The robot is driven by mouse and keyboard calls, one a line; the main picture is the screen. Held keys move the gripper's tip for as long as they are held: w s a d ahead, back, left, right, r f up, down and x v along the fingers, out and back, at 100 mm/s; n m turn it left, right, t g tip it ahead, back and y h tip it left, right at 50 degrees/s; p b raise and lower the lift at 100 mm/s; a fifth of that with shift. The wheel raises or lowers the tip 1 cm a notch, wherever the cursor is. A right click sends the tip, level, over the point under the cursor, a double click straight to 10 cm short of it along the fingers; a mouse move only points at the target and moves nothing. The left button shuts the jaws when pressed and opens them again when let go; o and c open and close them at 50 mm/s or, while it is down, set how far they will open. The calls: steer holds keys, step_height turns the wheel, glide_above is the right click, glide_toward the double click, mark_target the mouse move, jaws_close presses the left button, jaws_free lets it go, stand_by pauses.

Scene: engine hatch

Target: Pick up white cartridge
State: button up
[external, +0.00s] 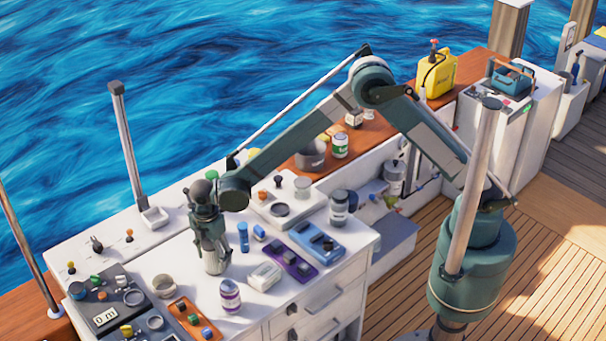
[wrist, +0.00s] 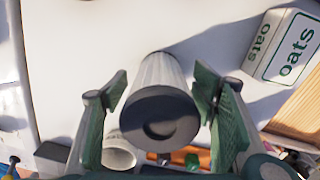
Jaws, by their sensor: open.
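The white cartridge (external: 214,263) stands upright on the white counter below my gripper (external: 209,240) in the external view. In the wrist view the cartridge (wrist: 160,72) is a pale ribbed cylinder with a dark, round end cap facing the camera. My gripper (wrist: 161,84) is open, with one green finger on each side of the cartridge. Gaps show between the fingers and its sides, so I see no grip on it. In the external view the gripper hides its upper part.
A white oats box (wrist: 290,45) lies to the right in the wrist view. In the external view a purple-labelled jar (external: 230,296), a blue cylinder (external: 243,237) and a purple tray (external: 289,263) are close by. A small round cup (wrist: 119,153) is near the left finger.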

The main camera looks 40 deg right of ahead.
mark_target(210, 242)
steer(key=c, duration=1)
steer(key=shift+r, duration=0.15)
steer(key=shift+r, duration=4.85)
